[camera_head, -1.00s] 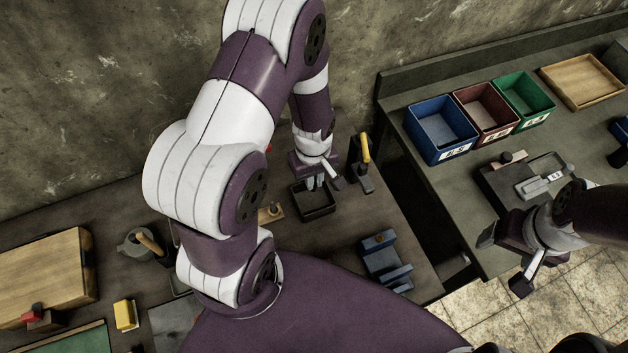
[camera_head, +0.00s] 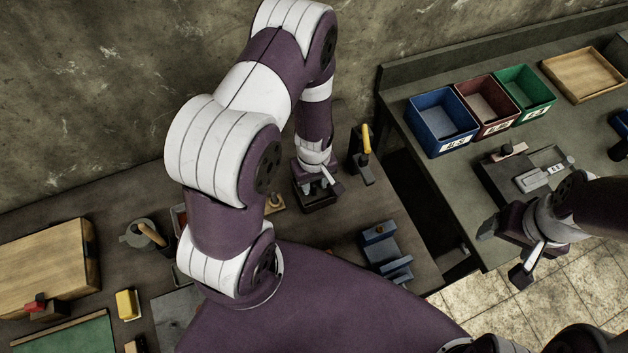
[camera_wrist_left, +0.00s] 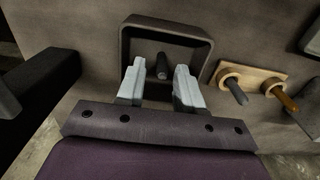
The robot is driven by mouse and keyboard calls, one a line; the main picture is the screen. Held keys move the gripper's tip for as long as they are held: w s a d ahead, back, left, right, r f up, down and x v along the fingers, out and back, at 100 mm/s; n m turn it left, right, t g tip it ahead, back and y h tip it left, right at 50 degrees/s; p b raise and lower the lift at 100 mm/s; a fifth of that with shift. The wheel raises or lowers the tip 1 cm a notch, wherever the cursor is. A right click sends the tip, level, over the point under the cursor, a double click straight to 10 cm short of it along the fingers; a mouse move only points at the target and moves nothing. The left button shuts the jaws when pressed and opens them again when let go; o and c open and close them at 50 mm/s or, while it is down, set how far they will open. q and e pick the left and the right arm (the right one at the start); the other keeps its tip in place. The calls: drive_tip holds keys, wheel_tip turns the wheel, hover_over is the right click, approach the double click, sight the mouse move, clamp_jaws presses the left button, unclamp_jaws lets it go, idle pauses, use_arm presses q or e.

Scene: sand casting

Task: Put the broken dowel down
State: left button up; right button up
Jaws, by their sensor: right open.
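A short dark dowel piece (camera_wrist_left: 162,66) shows in the left wrist view inside a dark square tray (camera_wrist_left: 197,42). My left gripper (camera_wrist_left: 159,88) is open, its two pale fingers apart on either side of the piece with visible gaps. In the head view my left gripper (camera_head: 318,187) is down at the tray (camera_head: 321,206), and the arm hides the piece there. My right gripper (camera_head: 503,252) is open and empty at the front edge of the right bench.
A wooden holder (camera_wrist_left: 252,75) with a grey and a brown peg is right of the tray. A yellow-handled tool stand (camera_head: 362,157) and a blue fixture (camera_head: 386,252) are close by. Blue (camera_head: 441,123), red and green bins stand on the right bench.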

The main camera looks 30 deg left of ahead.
use_arm(q)
drive_tip(key=shift+r, duration=0.4)
drive_tip(key=s+d+r+m, duration=0.1)
drive_tip(key=s+r+m, duration=0.1)
drive_tip(key=r+m, duration=0.3)
drive_tip(key=s+d+r+m+t+b, duration=0.1)
drive_tip(key=r+m, duration=0.4)
drive_tip(key=r, duration=0.9)
drive_tip(key=shift+s+d, duration=0.35)
drive_tip(key=shift+s, duration=0.5)
